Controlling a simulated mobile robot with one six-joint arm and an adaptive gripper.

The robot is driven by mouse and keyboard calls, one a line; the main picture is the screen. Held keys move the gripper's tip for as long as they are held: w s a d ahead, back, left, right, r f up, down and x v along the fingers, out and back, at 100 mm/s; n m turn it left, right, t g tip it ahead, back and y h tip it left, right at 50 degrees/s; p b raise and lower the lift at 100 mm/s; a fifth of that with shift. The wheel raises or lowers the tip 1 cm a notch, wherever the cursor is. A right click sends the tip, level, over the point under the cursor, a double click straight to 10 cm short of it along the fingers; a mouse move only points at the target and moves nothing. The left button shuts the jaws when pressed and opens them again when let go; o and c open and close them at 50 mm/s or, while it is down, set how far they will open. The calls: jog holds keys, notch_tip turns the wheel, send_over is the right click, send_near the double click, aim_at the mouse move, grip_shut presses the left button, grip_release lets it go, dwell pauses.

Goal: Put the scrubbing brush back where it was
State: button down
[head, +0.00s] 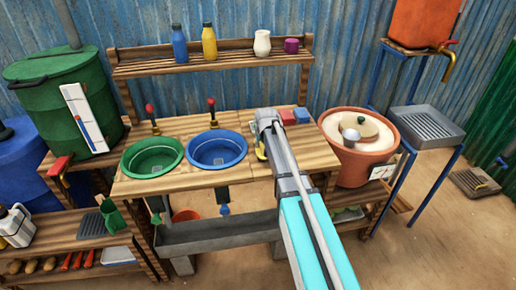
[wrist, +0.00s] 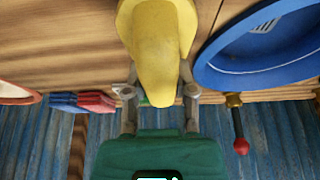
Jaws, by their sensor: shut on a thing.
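My gripper (wrist: 158,93) is shut on a yellow thing (wrist: 155,45), which looks like the scrubbing brush; no bristles show. In the wrist view the yellow thing stands out between the two fingers, over the wooden counter. In the head view a small part of the yellow thing (head: 260,151) shows beside my gripper (head: 266,140), just right of the blue basin (head: 217,149). My arm hides most of it there. I cannot tell whether it touches the counter (head: 190,186).
A green basin (head: 152,156) is set left of the blue one, each with a red-knobbed tap behind. A red block (head: 286,117) and a blue block (head: 301,116) lie behind my gripper. A terracotta tub (head: 352,172) stands right. A shelf (head: 215,62) with bottles is behind.

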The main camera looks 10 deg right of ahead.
jog(key=shift+f, duration=0.25)
jog(key=shift+c, duration=2.2)
grip_release()
jog(key=shift+r, duration=0.2)
jog(key=p+v, duration=1.1)
jog(key=v, duration=0.1)
jog(key=s+a+f+g, duration=0.1)
jog(key=s+g, duration=0.3)
jog(key=s, duration=2)
jog(key=shift+s+a+f+g, duration=0.2)
jog(key=shift+s+g, duration=0.1)
jog(key=shift+s, duration=0.05)
